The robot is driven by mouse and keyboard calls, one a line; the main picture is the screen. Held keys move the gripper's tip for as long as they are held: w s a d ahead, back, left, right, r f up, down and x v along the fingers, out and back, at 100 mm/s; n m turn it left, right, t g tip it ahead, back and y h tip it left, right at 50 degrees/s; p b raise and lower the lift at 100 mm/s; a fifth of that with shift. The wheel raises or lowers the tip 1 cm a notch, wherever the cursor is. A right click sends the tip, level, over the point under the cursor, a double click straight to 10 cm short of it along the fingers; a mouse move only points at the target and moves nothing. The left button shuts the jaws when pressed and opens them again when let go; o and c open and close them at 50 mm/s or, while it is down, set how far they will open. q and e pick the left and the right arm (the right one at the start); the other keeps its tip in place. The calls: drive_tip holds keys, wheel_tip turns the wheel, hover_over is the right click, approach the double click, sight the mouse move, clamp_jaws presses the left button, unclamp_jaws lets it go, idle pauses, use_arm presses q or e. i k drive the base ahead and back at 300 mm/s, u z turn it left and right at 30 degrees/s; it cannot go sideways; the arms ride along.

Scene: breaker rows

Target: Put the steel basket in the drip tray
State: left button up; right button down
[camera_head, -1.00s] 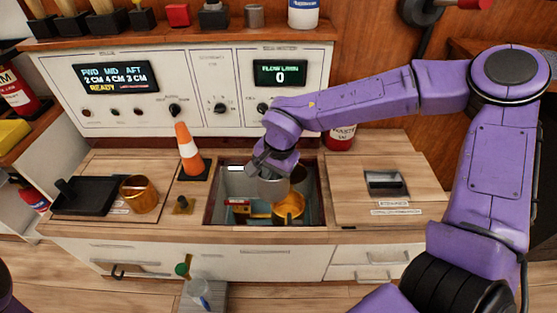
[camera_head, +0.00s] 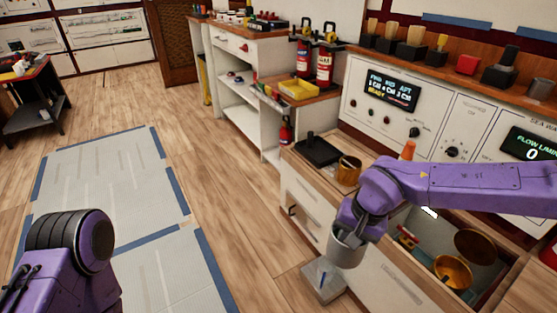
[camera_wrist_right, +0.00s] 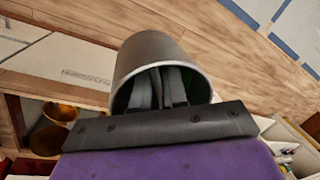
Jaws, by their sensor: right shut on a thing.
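The steel basket (camera_head: 345,249) is a plain grey metal cup, held upright or slightly tilted by my right gripper (camera_head: 351,222). The basket is in the air in front of the counter's front edge. In the right wrist view the basket (camera_wrist_right: 150,48) surrounds my fingers (camera_wrist_right: 160,88), which reach inside its mouth; their exact grip on the wall is unclear. A flat black tray (camera_head: 318,151), likely the drip tray, lies on the counter's far left end, apart from the basket. My left gripper is out of frame; only part of my left arm shows.
A copper cup (camera_head: 348,172) stands beside the black tray. An orange cone (camera_head: 408,150) is partly hidden behind my right arm. A grey block (camera_head: 324,284) stands on the floor. Open floor lies to the left.

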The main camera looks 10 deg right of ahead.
sight(318, 153)
drive_tip(key=u, duration=0.55)
drive_tip(key=i, duration=1.7)
drive_tip(key=z, duration=0.85)
drive_tip(key=i, duration=0.65)
drive_tip(key=z, duration=0.65)
